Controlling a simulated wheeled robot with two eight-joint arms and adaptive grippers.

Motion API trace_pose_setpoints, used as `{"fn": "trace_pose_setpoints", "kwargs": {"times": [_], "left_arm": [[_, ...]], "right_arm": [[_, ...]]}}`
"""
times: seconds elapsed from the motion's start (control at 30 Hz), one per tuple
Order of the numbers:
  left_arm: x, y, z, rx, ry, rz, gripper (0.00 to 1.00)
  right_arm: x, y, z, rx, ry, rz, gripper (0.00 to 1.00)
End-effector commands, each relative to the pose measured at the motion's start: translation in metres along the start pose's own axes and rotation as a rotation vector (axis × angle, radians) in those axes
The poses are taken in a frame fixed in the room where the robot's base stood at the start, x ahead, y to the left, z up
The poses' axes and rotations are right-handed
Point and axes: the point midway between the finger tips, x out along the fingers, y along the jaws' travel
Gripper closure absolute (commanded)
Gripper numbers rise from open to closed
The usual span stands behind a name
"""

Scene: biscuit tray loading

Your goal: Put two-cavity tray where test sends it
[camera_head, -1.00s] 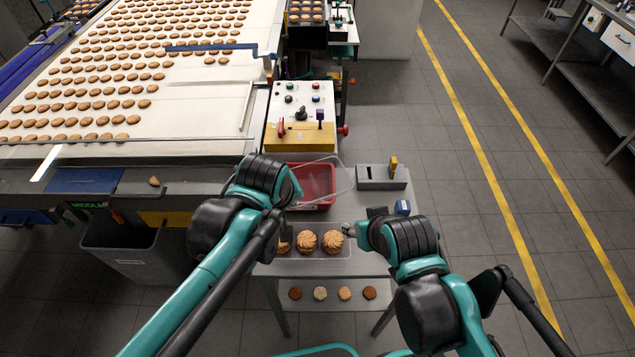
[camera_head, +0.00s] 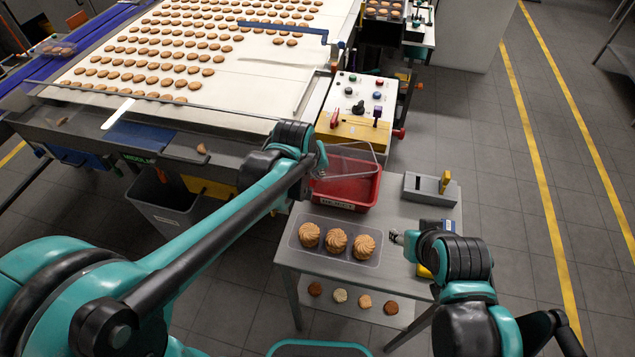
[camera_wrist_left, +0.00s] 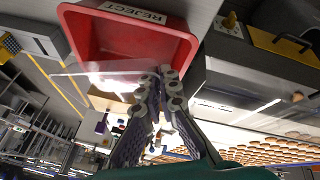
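A clear two-cavity tray (camera_head: 352,163) is hard to make out, with only its thin edges showing. My left gripper (camera_head: 319,164) is shut on its edge and holds it tilted above the red bin (camera_head: 346,192). In the left wrist view, the fingertips (camera_wrist_left: 162,88) pinch the see-through tray (camera_wrist_left: 105,70), which overlaps the red bin marked REJECT (camera_wrist_left: 165,38). My right gripper (camera_head: 398,237) is beside the right end of a clear tray of biscuits; its finger opening is too small to judge.
A clear tray (camera_head: 370,262) with three swirled biscuits lies on the grey table (camera_head: 300,263). A grey device with a yellow handle (camera_head: 430,190) stands right of the bin. The conveyor (camera_head: 265,85) and control panel (camera_head: 362,100) lie behind. A lower shelf holds several small biscuits.

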Motion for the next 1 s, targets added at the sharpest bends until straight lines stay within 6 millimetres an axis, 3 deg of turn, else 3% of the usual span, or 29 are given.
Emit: {"fn": "trace_pose_setpoints", "kwargs": {"times": [0.2,0.7,0.8,1.0], "left_arm": [[0.03,-0.008,0.013,0.0,0.0,0.0,1.0],[0.037,-0.01,0.016,-0.001,0.0,0.0,1.0],[0.036,-0.01,0.016,-0.001,0.0,0.0,0.74],[0.036,-0.01,0.016,-0.001,0.0,0.0,0.74]], "right_arm": [[0.012,0.0,0.009,0.0,0.0,0.0,0.54],[0.016,0.0,0.011,0.0,0.0,0.0,0.54],[0.015,0.0,0.011,0.0,0.0,0.0,0.54],[0.015,0.0,0.011,0.0,0.0,0.0,0.54]]}}
